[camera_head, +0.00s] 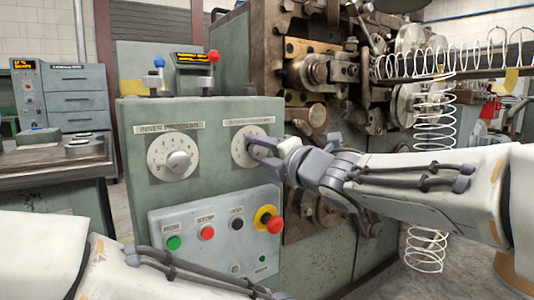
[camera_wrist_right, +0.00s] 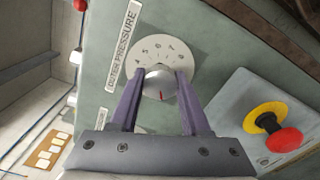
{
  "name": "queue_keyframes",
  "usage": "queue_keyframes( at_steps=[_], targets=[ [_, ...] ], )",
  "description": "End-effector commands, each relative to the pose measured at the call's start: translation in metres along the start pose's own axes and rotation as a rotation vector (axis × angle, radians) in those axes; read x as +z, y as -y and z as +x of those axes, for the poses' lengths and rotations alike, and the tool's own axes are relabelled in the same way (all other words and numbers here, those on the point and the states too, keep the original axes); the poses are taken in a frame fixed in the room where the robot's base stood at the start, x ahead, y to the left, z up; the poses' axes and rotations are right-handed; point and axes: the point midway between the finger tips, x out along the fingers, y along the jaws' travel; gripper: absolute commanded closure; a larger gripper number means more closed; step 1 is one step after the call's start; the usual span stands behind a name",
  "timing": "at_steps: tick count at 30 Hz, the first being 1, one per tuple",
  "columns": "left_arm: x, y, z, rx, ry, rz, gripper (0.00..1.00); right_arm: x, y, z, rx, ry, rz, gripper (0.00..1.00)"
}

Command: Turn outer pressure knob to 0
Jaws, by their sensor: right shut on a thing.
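The outer pressure knob (camera_wrist_right: 160,83) is a round silver knob with a red mark, at the middle of a white numbered dial (camera_wrist_right: 163,48). In the wrist view the red mark points down the picture, toward my gripper's base. Small digits show on the dial's upper part; its lower part is hidden by the knob and fingers. My right gripper (camera_wrist_right: 163,76) has its two purple fingers on either side of the knob, shut on it. In the head view the right gripper (camera_head: 261,146) covers much of the right dial (camera_head: 240,150). My left gripper is out of view.
A second dial with a silver knob (camera_head: 178,161) is to the left on the green cabinet. Below is a button panel with green and red buttons and a red emergency stop (camera_head: 275,224) on yellow. Coiler machinery (camera_head: 318,70) and wire springs (camera_head: 437,110) stand to the right.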

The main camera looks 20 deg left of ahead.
Motion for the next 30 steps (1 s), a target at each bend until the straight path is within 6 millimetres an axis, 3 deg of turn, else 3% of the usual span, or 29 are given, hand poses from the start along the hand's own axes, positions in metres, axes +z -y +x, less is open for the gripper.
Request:
queue_keyframes(
  at_steps=[9,10,12,23,30],
  targets=[
    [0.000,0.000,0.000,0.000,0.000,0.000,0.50,-0.001,0.001,0.000,-0.003,-0.002,-0.005,1.00],
    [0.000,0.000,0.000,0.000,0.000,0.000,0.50,-0.001,0.001,0.000,-0.003,-0.002,-0.005,0.42],
    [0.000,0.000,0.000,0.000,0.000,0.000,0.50,-0.001,0.001,0.000,-0.002,-0.002,-0.004,0.23],
    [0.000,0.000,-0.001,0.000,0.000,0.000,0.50,0.000,0.000,-0.004,-0.002,0.000,-0.002,0.23],
    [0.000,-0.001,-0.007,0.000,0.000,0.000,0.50,0.002,-0.002,-0.043,-0.001,0.002,-0.002,0.23]
  ],
)
